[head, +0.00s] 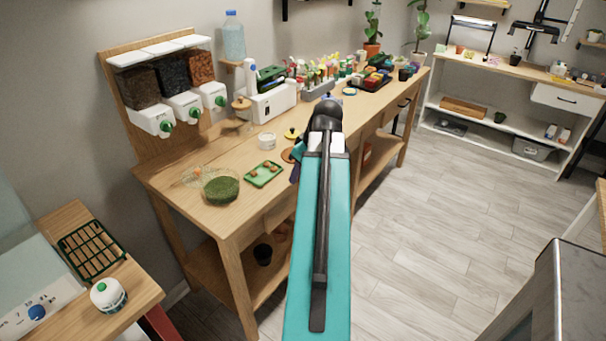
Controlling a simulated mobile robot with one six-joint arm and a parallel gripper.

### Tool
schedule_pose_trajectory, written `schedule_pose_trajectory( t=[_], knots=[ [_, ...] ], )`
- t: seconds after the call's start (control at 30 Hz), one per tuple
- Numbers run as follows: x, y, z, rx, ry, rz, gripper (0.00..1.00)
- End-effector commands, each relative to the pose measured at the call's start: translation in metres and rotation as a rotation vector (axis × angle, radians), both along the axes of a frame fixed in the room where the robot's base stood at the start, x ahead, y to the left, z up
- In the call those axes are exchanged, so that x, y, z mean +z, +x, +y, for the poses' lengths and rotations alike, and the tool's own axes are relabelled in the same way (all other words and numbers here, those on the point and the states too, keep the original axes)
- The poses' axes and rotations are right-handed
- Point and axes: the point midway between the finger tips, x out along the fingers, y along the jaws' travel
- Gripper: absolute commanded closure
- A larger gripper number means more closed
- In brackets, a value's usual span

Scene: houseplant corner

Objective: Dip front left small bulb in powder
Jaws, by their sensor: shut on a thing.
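A small green tray (263,174) lies near the front edge of the long wooden bench and holds a few small orange-brown bulbs (254,173). A small white open jar (267,141) stands behind the tray; I cannot tell whether it holds powder. A yellow-topped jar (291,134) and a flat brown round piece (287,155) are to its right. My gripper (297,165) is low beside my teal arm, right of the tray. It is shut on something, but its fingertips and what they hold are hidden.
A glass bowl of green moss (221,188) and a wire mesh piece (197,177) lie left of the tray. The floor to the right is clear.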

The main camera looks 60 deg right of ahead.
Motion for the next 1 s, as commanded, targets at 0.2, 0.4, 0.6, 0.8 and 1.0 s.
schedule_pose_trajectory(
  t=[0.2, 0.4, 0.6, 0.8, 1.0],
  knots=[
    [0.015, 0.044, 0.029, 0.011, -0.001, 0.000, 1.00],
    [0.029, 0.087, 0.063, 0.020, -0.002, -0.001, 1.00],
    [0.043, 0.127, 0.101, 0.027, -0.001, -0.001, 1.00],
    [0.057, 0.163, 0.141, 0.032, 0.000, -0.001, 1.00],
    [0.071, 0.195, 0.185, 0.038, -0.001, -0.001, 1.00]
  ],
)
